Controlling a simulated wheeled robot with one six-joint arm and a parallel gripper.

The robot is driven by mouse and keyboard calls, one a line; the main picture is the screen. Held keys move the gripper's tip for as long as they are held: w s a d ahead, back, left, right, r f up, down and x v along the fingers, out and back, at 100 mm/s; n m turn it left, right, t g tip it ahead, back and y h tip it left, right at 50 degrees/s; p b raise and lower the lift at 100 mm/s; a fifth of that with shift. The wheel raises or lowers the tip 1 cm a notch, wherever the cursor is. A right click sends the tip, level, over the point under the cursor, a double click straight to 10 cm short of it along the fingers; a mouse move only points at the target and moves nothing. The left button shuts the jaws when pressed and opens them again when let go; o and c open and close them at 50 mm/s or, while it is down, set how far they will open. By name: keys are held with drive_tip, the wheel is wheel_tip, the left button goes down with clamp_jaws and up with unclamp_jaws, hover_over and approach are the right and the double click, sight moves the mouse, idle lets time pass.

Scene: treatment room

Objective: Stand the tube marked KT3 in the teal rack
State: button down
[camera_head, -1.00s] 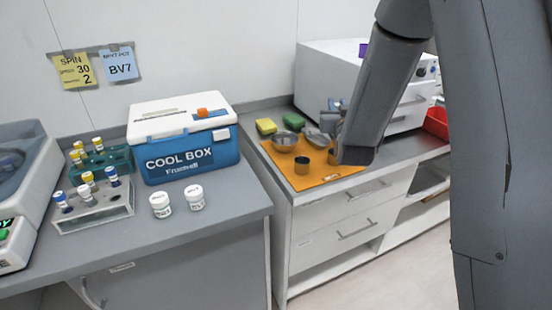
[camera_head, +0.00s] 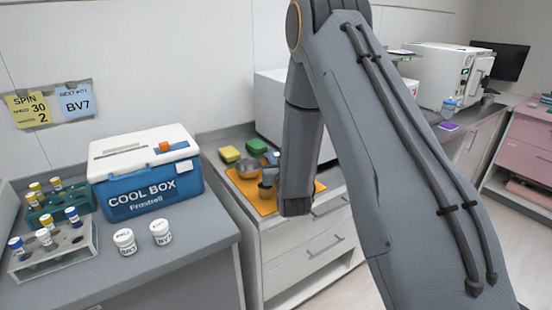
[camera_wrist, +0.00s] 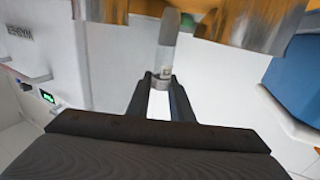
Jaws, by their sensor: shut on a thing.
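In the wrist view my gripper (camera_wrist: 162,84) is shut on a slim grey-white tube (camera_wrist: 168,42). The tube points away from the gripper, and no marking on it is readable. In the head view my arm hides most of the gripper, which is near the orange mat. The teal rack (camera_head: 78,204) stands at the far left of the bench, behind a pale grey rack (camera_head: 62,260).
The blue and white cool box (camera_head: 150,190) stands right of the racks. Two white jars (camera_head: 125,242) stand in front of it. The orange mat (camera_head: 262,205) with metal bowls lies on the neighbouring counter, with yellow and green sponges (camera_head: 256,146) behind. The bench front is clear.

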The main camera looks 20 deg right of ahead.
drive_tip(key=shift+f, duration=0.8)
drive_tip(key=shift+f, duration=0.1)
drive_tip(key=shift+f, duration=0.1)
drive_tip(key=c, duration=1.6)
unclamp_jaws()
drive_tip(key=shift+o, duration=0.2)
drive_tip(key=shift+r, duration=0.2)
